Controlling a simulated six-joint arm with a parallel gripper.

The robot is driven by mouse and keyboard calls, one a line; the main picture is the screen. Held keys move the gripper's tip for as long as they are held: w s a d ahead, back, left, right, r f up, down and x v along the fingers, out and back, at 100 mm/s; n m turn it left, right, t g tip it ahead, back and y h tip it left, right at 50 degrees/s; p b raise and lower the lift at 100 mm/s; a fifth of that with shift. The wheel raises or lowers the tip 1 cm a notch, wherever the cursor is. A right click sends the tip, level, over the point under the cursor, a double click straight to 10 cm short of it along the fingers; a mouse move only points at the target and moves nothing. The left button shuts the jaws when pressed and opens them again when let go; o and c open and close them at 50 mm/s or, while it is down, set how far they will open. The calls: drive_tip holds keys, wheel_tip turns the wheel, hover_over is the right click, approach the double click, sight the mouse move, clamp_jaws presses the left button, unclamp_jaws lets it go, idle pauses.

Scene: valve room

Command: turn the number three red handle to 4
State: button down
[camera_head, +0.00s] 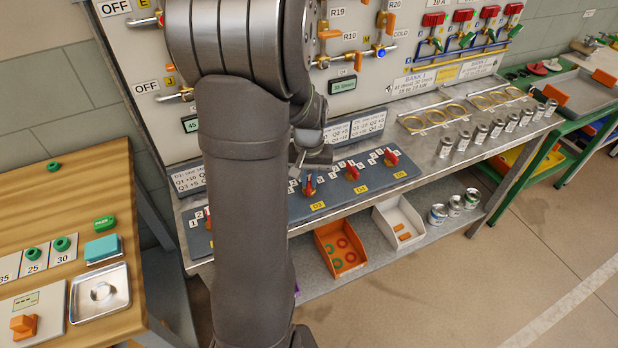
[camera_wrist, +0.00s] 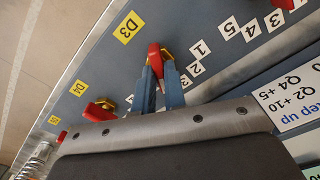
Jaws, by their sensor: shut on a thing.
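The number three handle (camera_wrist: 154,57) is red on a yellow base, beside a yellow label (camera_wrist: 129,27) that looks like D3. My gripper (camera_wrist: 159,72) has its two blue-grey fingers shut on it from either side. The scale beside it shows 1 (camera_wrist: 201,49) and 2 (camera_wrist: 195,68); the figures further round are partly hidden by my fingers. I cannot tell which figure the handle points at. In the head view the handle (camera_head: 309,184) shows just right of my arm, which hides most of my gripper.
Neighbouring red handles stand close along the panel: number four (camera_head: 352,170), number five (camera_head: 391,158), and one at the wrist view's top right (camera_wrist: 285,3). Silver cans (camera_head: 480,134) line the bench to the right. An orange bin (camera_head: 326,262) is on the lower shelf.

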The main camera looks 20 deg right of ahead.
sight(309, 182)
idle(0.3)
drive_tip(key=c, duration=1.5)
unclamp_jaws()
wheel_tip(309, 182, up, 17)
drive_tip(key=shift+r, duration=0.2)
wheel_tip(309, 182, down, 18)
drive_tip(key=shift+r, duration=0.25)
